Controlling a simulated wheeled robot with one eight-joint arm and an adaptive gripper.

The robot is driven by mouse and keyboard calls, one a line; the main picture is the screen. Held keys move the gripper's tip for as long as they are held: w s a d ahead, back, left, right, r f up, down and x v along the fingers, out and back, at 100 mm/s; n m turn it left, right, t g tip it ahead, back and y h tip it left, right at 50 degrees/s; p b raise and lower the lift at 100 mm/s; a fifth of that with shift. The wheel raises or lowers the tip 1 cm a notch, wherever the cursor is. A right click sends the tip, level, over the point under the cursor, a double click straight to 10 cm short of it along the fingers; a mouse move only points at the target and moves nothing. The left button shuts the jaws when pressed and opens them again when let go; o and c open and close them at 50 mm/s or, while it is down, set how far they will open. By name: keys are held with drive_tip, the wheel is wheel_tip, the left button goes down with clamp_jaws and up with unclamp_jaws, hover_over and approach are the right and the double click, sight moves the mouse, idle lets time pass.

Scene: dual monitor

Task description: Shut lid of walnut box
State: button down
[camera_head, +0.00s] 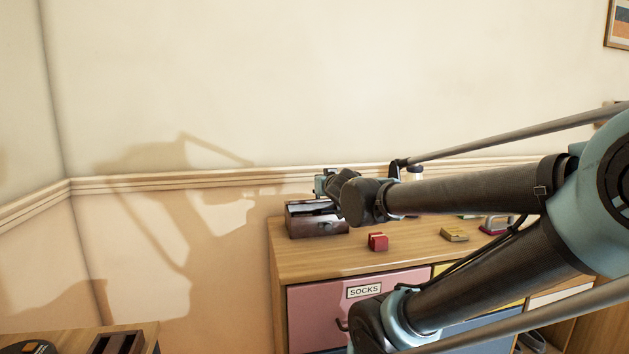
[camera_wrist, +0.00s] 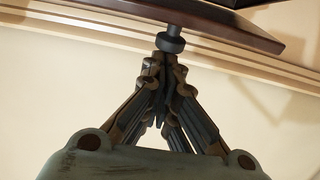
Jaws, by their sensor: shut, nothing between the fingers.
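The dark brown walnut box (camera_head: 318,226) sits at the left end of the wooden dresser top in the head view. A greyish area shows at its top, and its lid's angle is hard to tell there. In the wrist view a dark wooden slab, seemingly the lid (camera_wrist: 225,22), crosses the top, with a round dark knob (camera_wrist: 170,42) on it. My gripper (camera_wrist: 163,64) is shut and empty. Its fingertips are right at the knob, apparently touching it, though contact is not certain. In the head view my gripper (camera_head: 324,184) is just above the box, partly hidden by my wrist.
A pink drawer labelled SOCKS (camera_head: 320,305) is below. The wall with its rail (camera_head: 200,180) is close behind.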

sight(321, 200)
drive_tip(key=s+f, duration=0.2)
drive_tip(key=f, duration=0.1)
drive_tip(key=s+f, duration=0.1)
drive_tip(key=f, duration=0.1)
drive_tip(key=shift+d, duration=0.3)
drive_tip(key=shift+r, duration=0.1)
idle(0.3)
